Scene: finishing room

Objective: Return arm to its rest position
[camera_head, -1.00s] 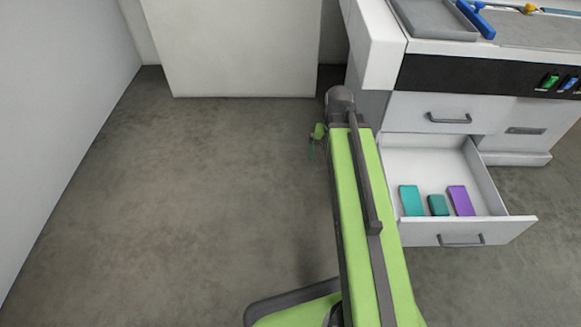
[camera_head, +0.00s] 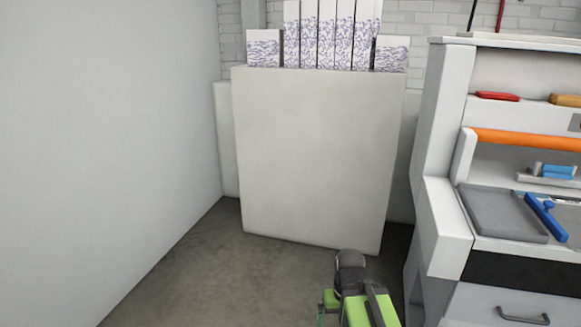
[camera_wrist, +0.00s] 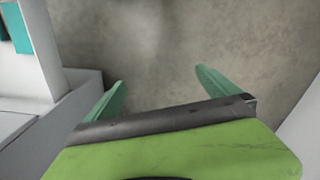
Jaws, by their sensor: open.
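My gripper (camera_wrist: 160,98) shows in the wrist view with its two green fingers spread apart and nothing between them. Bare floor lies beyond the fingers. In the head view my green arm with its dark joint is at the bottom, right of centre, in front of a pale cabinet. The fingers themselves are mostly hidden there.
A pale cabinet (camera_head: 315,150) bears several patterned boxes (camera_head: 310,35). A white workbench at the right holds a grey tray (camera_head: 500,214) and a blue tool (camera_head: 546,218). In the wrist view, teal blocks (camera_wrist: 18,28) lie at upper left. Floor (camera_head: 200,270) at left is clear.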

